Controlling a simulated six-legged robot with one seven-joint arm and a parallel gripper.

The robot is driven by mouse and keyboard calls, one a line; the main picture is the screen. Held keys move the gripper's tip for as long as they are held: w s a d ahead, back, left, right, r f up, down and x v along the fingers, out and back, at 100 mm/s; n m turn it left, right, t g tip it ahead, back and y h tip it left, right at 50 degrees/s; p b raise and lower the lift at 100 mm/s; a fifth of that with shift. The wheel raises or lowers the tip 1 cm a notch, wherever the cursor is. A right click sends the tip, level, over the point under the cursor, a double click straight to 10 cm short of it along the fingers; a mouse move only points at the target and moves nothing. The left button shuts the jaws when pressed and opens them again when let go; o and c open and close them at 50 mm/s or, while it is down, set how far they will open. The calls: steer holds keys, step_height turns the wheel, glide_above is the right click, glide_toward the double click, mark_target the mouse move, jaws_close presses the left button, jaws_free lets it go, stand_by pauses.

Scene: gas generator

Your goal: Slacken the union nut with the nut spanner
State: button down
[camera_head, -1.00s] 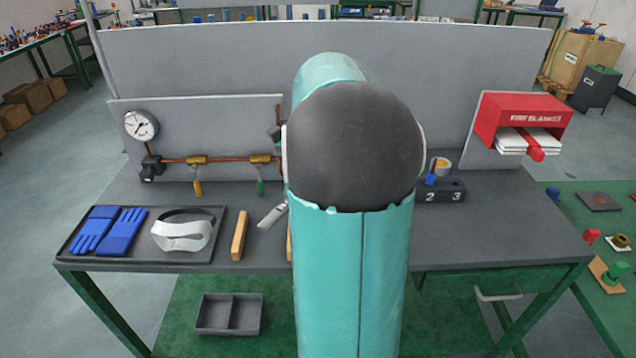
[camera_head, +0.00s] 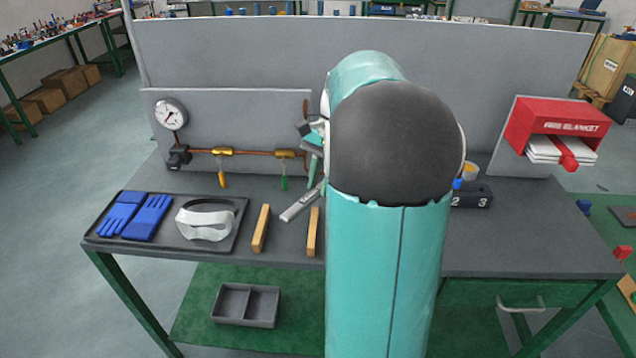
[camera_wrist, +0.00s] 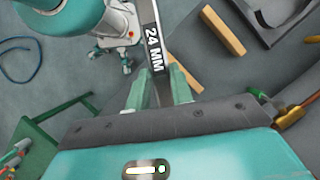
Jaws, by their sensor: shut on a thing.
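The nut spanner (camera_wrist: 153,45) is a grey flat bar marked "24 MM". My gripper (camera_wrist: 158,88) is shut on it, with the bar rising between the two teal fingers in the wrist view. In the head view the spanner (camera_head: 301,204) slants down and left above the bench, left of my arm, and part of my gripper (camera_head: 314,150) shows at my arm's left edge. A copper pipe (camera_head: 252,152) with two brass valves (camera_head: 222,152) runs along the panel toward my arm. I cannot make out the union nut; my arm covers the pipe's right end.
Two wooden blocks (camera_head: 261,229) lie on the bench (camera_head: 480,235). A tray (camera_head: 100,225) at left holds blue gloves (camera_head: 135,216) and a white visor (camera_head: 205,222). A pressure gauge (camera_head: 171,114) is on the panel. A red fire blanket box (camera_head: 553,125) is at right.

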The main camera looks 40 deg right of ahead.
steer(key=shift+w+d, duration=0.2)
steer(key=shift+d, duration=1.3)
steer(key=shift+w+d, duration=0.2)
steer(key=shift+d, duration=1.25)
steer(key=shift+d, duration=0.15)
steer(key=shift+w+d, duration=0.2)
steer(key=shift+d, duration=1.25)
steer(key=shift+s, duration=0.1)
steer(key=s+n+g, duration=0.1)
steer(key=n, duration=0.1)
steer(key=s+d+n, duration=0.1)
steer(key=s+n, duration=0.1)
steer(key=s+d+n+g+h, duration=0.1)
steer(key=s+n, duration=0.1)
steer(key=n, duration=0.1)
steer(key=shift+d+g, duration=0.2)
steer(key=shift+g, duration=0.1)
